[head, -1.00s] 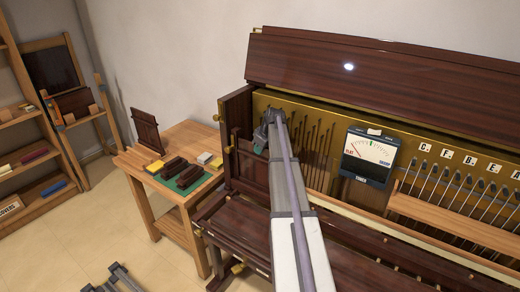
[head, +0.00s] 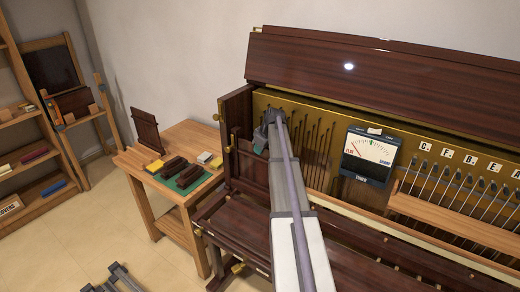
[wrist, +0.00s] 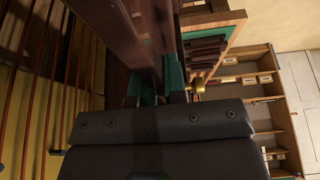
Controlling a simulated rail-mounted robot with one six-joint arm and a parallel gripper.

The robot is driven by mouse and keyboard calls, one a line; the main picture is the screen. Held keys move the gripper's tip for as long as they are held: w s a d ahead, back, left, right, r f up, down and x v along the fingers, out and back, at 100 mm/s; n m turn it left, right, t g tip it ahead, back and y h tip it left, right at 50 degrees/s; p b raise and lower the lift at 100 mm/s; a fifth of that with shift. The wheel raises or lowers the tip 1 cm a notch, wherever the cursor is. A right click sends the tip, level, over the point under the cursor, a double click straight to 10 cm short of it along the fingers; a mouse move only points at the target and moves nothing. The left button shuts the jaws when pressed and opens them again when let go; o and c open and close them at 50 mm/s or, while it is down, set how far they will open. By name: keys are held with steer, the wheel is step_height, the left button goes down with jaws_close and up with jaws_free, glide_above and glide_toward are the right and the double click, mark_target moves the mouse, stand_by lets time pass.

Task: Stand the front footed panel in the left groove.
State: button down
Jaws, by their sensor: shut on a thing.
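My gripper (head: 264,138) is at the left end of the open piano, in front of the gilded back. The wrist view shows its teal-padded fingers (wrist: 156,88) shut on a dark reddish-brown panel (wrist: 140,30), which extends away from the fingers. In the head view the held panel (head: 252,168) appears as a dark shape below my gripper, beside the piano's left side wall. Its feet cannot be made out. A second dark panel (head: 146,130) stands upright at the back left of the wooden side table. The left groove cannot be made out.
The side table (head: 200,136) holds dark blocks (head: 188,174) on a green mat, plus yellow and white pieces. The piano's left side wall (head: 236,120) is close to my gripper. A tuner meter (head: 370,156) stands to the right. Strings run close by in the wrist view.

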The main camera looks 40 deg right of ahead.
steer(key=c, duration=1.1)
jaws_free()
steer(key=p+v, duration=1)
steer(key=v, duration=0.1)
steer(key=shift+r, duration=0.1)
